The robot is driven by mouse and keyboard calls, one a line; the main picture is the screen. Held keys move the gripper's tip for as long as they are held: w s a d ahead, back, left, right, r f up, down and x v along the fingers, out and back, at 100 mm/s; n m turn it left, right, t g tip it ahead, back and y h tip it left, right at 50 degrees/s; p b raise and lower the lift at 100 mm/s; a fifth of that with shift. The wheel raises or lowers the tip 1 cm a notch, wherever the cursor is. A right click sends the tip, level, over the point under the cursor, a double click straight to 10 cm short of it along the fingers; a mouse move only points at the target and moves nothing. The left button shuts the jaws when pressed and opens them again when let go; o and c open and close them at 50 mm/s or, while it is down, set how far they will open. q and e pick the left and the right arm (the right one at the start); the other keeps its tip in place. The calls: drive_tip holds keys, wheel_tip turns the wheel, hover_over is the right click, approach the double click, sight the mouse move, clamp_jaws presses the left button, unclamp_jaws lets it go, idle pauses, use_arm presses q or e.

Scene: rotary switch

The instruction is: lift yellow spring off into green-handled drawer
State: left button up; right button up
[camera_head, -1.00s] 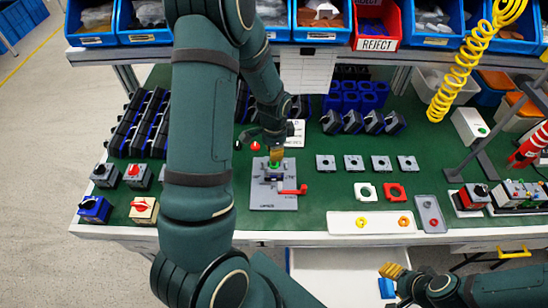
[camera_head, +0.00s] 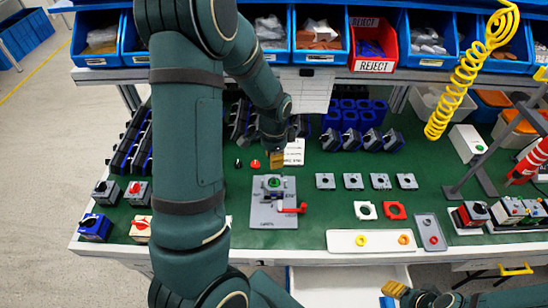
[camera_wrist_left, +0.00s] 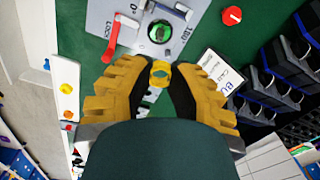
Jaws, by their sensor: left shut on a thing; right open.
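My left gripper (camera_head: 278,158) is raised above and behind the grey switch fixture (camera_head: 262,213). In the left wrist view its yellow fingers (camera_wrist_left: 160,85) are shut on a small yellow ring-shaped piece, the yellow spring (camera_wrist_left: 160,72). The fixture, with a green round part (camera_head: 274,183) in its middle and a red lever (camera_head: 293,209), is clear of the fingers. My right gripper (camera_head: 394,288) is open, low at the bottom edge and partly cut off. An open white drawer (camera_head: 335,283) shows below the table's front edge; no green handle is visible.
A white tray (camera_head: 385,247) holds a yellow ring (camera_head: 362,240) and an orange ring. Grey and red square plates lie to the right. Switch boxes (camera_head: 94,228) stand at left. A yellow coiled hose (camera_head: 465,85) hangs at right. Another drawer has a yellow handle (camera_head: 515,270).

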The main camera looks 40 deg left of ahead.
use_arm(q)
wheel_tip(320, 180, up, 8)
drive_tip(key=p, duration=0.5)
drive_tip(key=shift+p, duration=0.3)
idle(0.7)
drive_tip(key=shift+f, duration=0.1)
